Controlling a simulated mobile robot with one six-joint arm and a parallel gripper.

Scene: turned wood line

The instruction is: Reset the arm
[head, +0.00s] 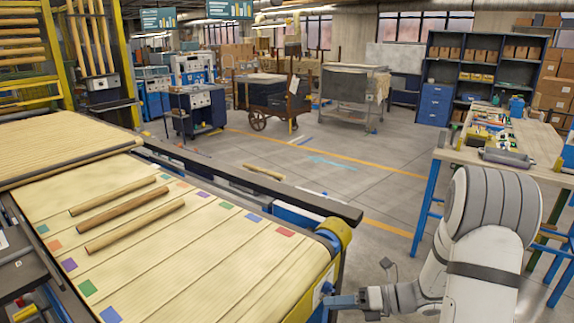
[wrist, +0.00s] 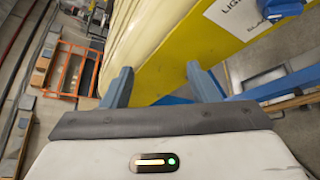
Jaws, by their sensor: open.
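My gripper (head: 332,302) is low at the right end of the conveyor in the head view, with its blue fingers pointing left. In the wrist view my gripper (wrist: 160,76) is open, with nothing between its spread fingers. The yellow end frame of the conveyor (wrist: 165,65) lies just beyond the fingers; I cannot tell if they touch it. My arm (head: 490,220) is folded at the lower right of the head view.
Three turned wood rods (head: 123,211) lie on the cream belt (head: 225,270), among coloured squares. A cart (head: 268,95) and shelves (head: 470,70) stand at the back. Open floor (head: 320,155) lies between.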

